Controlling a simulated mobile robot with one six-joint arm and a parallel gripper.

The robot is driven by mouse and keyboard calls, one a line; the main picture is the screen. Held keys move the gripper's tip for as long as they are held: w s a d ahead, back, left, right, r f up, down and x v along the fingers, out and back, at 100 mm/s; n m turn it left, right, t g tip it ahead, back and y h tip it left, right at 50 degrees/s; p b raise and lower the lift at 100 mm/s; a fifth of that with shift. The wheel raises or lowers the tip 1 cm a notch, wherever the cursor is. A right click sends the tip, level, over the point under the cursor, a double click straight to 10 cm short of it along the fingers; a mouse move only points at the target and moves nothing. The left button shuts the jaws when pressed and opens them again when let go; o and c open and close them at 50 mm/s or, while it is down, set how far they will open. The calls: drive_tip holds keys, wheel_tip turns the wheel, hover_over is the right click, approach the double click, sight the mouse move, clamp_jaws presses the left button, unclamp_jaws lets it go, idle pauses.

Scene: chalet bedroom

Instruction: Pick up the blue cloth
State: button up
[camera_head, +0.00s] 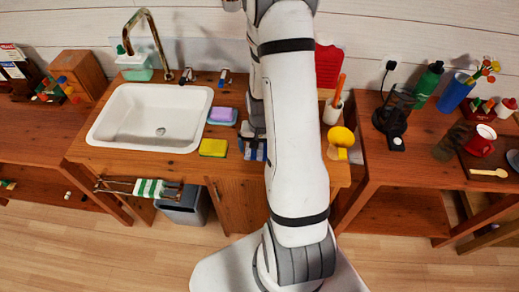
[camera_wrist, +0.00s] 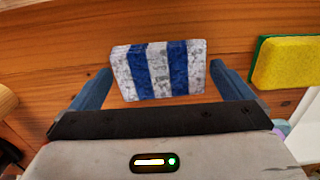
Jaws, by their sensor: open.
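The blue cloth (camera_wrist: 146,71) is a folded piece with blue and white stripes. In the wrist view it lies on the wooden counter, between the two blue fingers of my gripper (camera_wrist: 160,72). The gripper is open, with a narrow gap showing between each finger and the cloth's sides. I cannot tell how far the fingertips are above the counter. In the head view the cloth (camera_head: 260,152) shows near the counter's front edge, partly hidden by my gripper and arm.
A yellow and green sponge (camera_head: 213,148) lies left of the cloth; it is at the right in the wrist view (camera_wrist: 287,62). A purple sponge on a blue dish (camera_head: 222,115), a white sink (camera_head: 150,118) and a yellow cup (camera_head: 341,137) are nearby.

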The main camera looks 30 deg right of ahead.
drive_tip(key=shift+f, duration=0.25)
drive_tip(key=shift+c, duration=0.2)
drive_tip(key=c, duration=0.7)
drive_tip(key=shift+o, duration=0.2)
drive_tip(key=shift+r, duration=0.1)
wheel_tip(320, 180, up, 10)
drive_tip(key=b, duration=0.1)
